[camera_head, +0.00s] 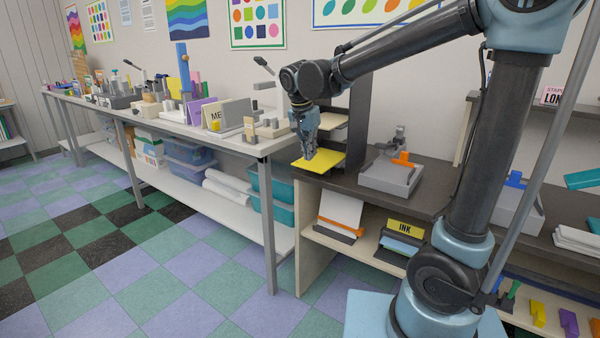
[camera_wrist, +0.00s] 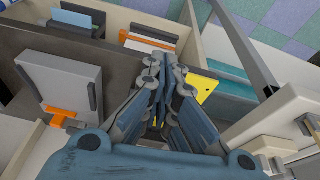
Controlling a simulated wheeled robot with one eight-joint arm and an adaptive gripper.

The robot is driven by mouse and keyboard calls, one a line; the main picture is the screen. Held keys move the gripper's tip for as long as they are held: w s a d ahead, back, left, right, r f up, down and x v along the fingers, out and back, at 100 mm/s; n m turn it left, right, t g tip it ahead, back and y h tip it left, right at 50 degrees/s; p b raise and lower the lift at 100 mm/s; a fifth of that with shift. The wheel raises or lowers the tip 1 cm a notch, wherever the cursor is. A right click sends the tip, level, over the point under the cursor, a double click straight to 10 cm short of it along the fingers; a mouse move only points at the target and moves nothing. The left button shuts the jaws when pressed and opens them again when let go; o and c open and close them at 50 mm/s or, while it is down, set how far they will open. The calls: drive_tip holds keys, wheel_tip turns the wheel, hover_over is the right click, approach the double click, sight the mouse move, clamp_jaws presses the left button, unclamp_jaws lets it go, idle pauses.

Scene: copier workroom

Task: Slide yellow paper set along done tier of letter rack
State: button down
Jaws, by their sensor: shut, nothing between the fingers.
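The yellow paper set (camera_head: 326,162) lies flat on a low tier of the dark letter rack (camera_head: 358,110), at the left end of the dark counter. My gripper (camera_head: 308,156) points down, shut and empty, with its tips at or just above the sheet; I cannot tell whether they touch. In the wrist view my gripper (camera_wrist: 165,62) covers much of the middle, and part of the yellow paper set (camera_wrist: 205,88) shows to the right of the fingers. Pale paper (camera_head: 333,121) lies on a higher tier. The tier labels are not readable.
A grey device with an orange part (camera_head: 390,178) stands on the counter to the right of the rack. A long table (camera_head: 250,146) with card holders and small tools adjoins on the left. Below the counter are shelves with paper and an ink box (camera_head: 405,229).

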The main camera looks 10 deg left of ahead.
sight(306, 166)
drive_tip(key=a, duration=0.7)
drive_tip(key=w+d+f, duration=0.2)
drive_tip(key=w+f, duration=0.3)
drive_tip(key=f, duration=0.5)
drive_tip(key=shift+w+d, duration=0.15)
drive_tip(key=shift+d, duration=0.05)
drive_tip(key=shift+m, duration=0.3)
drive_tip(key=shift+w+d, duration=0.3)
drive_tip(key=shift+w, duration=0.4)
drive_tip(key=shift+w+d, duration=0.25)
drive_tip(key=shift+w, duration=0.45)
drive_tip(key=shift+w+d, duration=0.3)
drive_tip(key=shift+w, duration=0.4)
